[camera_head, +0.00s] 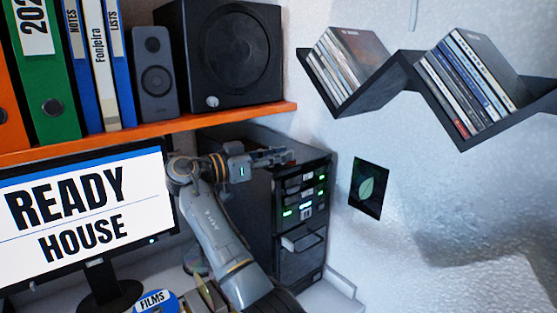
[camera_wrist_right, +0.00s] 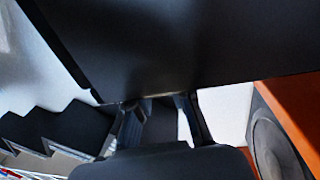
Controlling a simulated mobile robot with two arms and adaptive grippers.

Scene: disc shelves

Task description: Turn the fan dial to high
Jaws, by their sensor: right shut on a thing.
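The black computer tower (camera_head: 300,245) stands under the orange shelf, its front facing right with green lights and drive slots. My right gripper (camera_head: 288,156) is at the top front edge of the tower, its fingers pointing right. In the right wrist view the gripper (camera_wrist_right: 165,120) has its two fingers at the edge of a large dark panel (camera_wrist_right: 190,45). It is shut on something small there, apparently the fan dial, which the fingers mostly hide. The dial's setting cannot be read. My left gripper is not in view.
The orange shelf (camera_head: 130,138) with speakers (camera_head: 222,50) and binders hangs just above my right arm. A monitor (camera_head: 80,215) stands to the left. Zigzag disc shelves (camera_head: 398,75) and a leaf picture (camera_head: 368,188) are on the right wall.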

